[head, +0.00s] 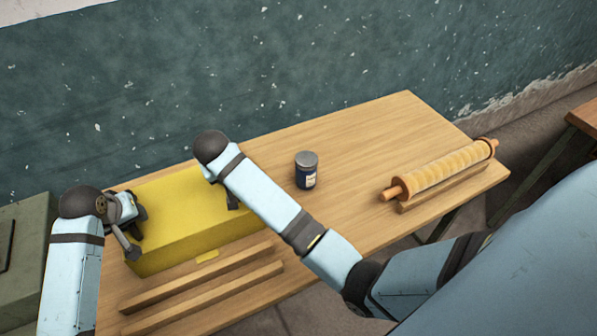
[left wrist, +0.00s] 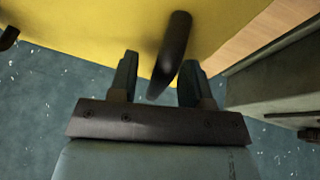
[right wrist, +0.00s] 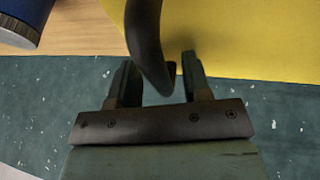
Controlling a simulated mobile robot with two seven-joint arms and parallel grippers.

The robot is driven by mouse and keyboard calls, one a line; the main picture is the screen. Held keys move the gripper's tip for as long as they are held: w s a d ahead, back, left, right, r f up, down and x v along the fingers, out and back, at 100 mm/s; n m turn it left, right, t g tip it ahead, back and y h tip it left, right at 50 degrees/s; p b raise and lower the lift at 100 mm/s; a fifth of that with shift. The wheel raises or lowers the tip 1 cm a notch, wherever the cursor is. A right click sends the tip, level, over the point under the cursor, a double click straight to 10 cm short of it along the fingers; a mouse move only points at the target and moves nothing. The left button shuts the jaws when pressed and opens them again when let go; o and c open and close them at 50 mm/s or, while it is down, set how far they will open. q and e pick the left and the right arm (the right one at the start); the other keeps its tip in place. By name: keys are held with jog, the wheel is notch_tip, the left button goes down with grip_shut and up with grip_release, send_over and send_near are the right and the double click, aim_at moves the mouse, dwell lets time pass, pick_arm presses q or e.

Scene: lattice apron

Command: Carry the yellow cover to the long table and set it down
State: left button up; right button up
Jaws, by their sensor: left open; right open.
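The yellow cover (head: 170,204) is a long box shape lying on the left part of a wooden table (head: 370,130). It has a dark curved handle near each end. My left gripper (left wrist: 158,75) is open, with the left handle (left wrist: 176,50) between its fingers. My right gripper (right wrist: 160,68) is open, with the right handle (right wrist: 146,40) between its fingers; I cannot tell whether they touch. In the head view my right forearm hides most of the right gripper and part of the cover.
Two wooden rails (head: 205,290) lie along the cover's near side. A dark blue jar (head: 306,171) stands right of the cover. A ribbed roller (head: 440,169) rests on a wooden stand at the right end. A grey-green cabinet (head: 22,250) is at left. Another wooden table (head: 585,117) shows at far right.

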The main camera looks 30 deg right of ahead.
jog(key=shift+r, duration=0.1)
pick_arm(q)
jog(key=v, duration=1.2)
pick_arm(e)
jog(key=v, duration=1.2)
